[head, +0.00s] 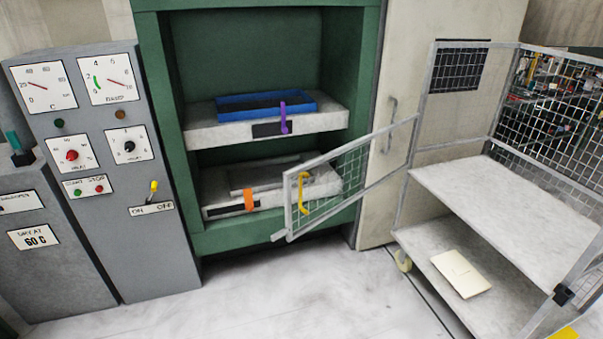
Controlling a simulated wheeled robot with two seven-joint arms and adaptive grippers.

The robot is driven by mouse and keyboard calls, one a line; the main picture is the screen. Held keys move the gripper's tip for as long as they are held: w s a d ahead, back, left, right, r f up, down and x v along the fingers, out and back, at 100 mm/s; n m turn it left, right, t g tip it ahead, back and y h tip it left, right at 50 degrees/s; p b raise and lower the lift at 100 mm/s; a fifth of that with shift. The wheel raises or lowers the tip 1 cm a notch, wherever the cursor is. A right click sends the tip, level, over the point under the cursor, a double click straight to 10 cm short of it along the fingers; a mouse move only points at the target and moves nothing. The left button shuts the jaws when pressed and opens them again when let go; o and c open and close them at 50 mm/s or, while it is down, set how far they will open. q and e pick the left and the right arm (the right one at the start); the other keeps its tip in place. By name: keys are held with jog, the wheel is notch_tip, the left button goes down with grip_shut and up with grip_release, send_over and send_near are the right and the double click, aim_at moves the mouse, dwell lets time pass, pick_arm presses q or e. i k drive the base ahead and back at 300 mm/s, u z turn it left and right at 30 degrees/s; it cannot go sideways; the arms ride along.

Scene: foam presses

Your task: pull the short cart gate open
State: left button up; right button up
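The short cart gate (345,177) is a pale metal frame with wire mesh. It stands swung out from the left post of the cart (480,185), slanting toward the lower left, and overlaps the lower part of the green press in the picture. A yellow handle (303,195) sits near its free end. The cart has two pale shelves, mesh sides and a caster wheel (402,261). The cart's near right part is cut off by the picture's edge. Neither of my grippers is in view.
The green press (155,90) holds two platens, one with a blue tray (266,104) and a purple handle. A grey control cabinet (150,240) stands at left. The floor (290,300) in front is clear.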

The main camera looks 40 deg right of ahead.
aim_at(291, 236)
jog(key=z, duration=0.6)
jog(key=i, duration=0.85)
jog(key=z, duration=1)
